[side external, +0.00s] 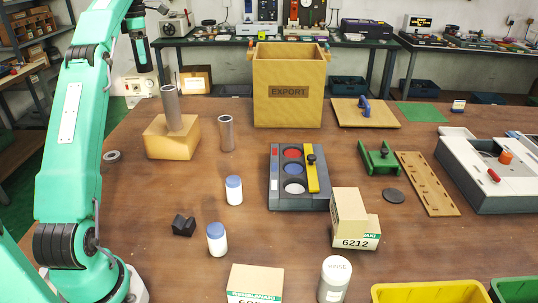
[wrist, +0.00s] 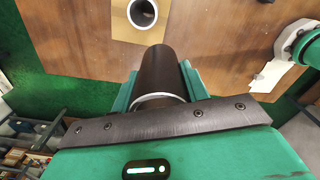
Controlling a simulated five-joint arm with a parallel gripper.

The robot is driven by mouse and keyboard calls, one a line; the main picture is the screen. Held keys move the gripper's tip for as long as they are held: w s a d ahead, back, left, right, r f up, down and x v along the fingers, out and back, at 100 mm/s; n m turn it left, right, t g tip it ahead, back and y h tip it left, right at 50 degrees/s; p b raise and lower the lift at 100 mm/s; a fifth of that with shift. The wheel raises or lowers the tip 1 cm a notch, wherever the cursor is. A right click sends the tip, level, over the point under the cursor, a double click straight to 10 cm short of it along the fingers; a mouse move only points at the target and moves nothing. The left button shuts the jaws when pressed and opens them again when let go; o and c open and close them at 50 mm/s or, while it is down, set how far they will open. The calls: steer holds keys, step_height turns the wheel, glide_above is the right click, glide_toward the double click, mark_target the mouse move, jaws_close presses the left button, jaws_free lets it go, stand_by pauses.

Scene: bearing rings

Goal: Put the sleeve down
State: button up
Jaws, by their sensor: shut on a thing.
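My gripper (wrist: 160,85) is shut on a dark sleeve (wrist: 160,70), gripped between its green jaws in the wrist view. In the side view my gripper (side external: 143,60) is raised at the upper left, well above the table; the held sleeve is hard to make out there. Below and to its right, a grey tube (side external: 171,108) stands upright on a wooden block (side external: 172,143). In the wrist view the round open top of that tube (wrist: 142,12) shows beyond the held sleeve. Another grey tube (side external: 226,134) stands upright on the table, right of the block.
A grey ring (side external: 111,156) lies left of the block. A black notched block (side external: 184,225) and two blue-capped bottles (side external: 234,190) (side external: 217,239) stand in front. A tray with coloured discs (side external: 300,203) and an EXPORT box (side external: 289,88) are further right. Bare table surrounds the block.

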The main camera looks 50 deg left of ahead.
steer(key=shift+f, duration=1.85)
step_height(320, 180, down, 14)
steer(key=shift+f, duration=0.15)
steer(key=shift+f, duration=1.9)
steer(key=shift+f, duration=0.15)
steer(key=o, duration=1.4)
